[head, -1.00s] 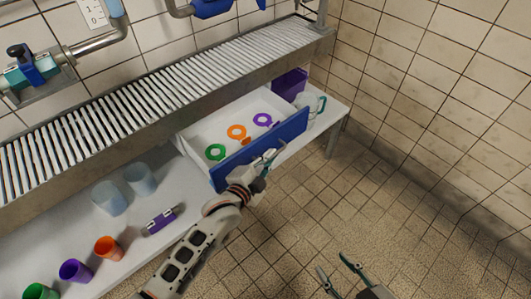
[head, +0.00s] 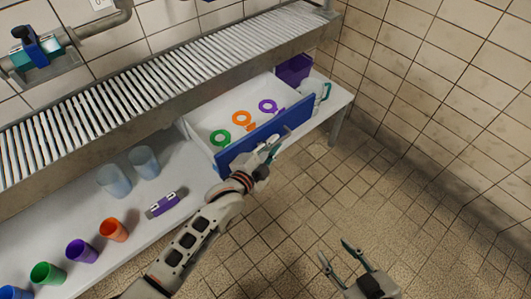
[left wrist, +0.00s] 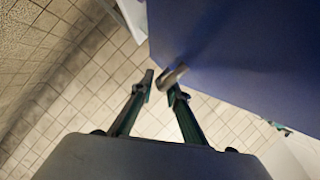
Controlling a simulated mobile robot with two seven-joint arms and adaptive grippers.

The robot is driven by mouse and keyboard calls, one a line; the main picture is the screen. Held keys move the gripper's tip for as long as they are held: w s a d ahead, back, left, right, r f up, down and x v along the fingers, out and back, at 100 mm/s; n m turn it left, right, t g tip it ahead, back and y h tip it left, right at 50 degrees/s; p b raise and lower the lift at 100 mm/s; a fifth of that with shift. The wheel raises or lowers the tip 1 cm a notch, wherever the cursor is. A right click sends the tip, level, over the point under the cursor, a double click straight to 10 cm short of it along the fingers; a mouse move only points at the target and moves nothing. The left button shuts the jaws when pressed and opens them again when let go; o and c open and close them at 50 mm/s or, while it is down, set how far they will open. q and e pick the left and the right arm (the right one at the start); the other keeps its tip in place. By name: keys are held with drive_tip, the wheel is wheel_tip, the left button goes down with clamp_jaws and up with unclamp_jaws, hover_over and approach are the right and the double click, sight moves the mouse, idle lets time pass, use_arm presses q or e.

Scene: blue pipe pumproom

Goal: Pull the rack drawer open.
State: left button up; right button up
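The rack drawer (head: 200,128) is pulled out from under the slatted rack, with white walls and a blue front (head: 245,148). Inside lie a green ring (head: 220,138), an orange ring (head: 241,118) and a purple ring (head: 268,106). My left gripper (head: 273,150) is at the outer side of the blue front. In the left wrist view its fingers (left wrist: 160,82) are drawn close together around the metal drawer handle (left wrist: 174,75), beside the blue panel (left wrist: 240,50). My right gripper (head: 336,256) is open and empty, above the floor.
On the white shelf (head: 130,222) stand clear cups (head: 114,181), coloured cups (head: 82,251) and a purple-and-white item (head: 166,203). A purple bin (head: 294,68) and a clear pitcher (head: 312,92) stand right of the drawer. The tiled floor (head: 420,200) in front is clear.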

use_arm(q)
drive_tip(key=v, duration=1.1)
drive_tip(key=shift+s+a, duration=0.15)
drive_tip(key=shift+s, duration=0.1)
drive_tip(key=shift+r, duration=0.1)
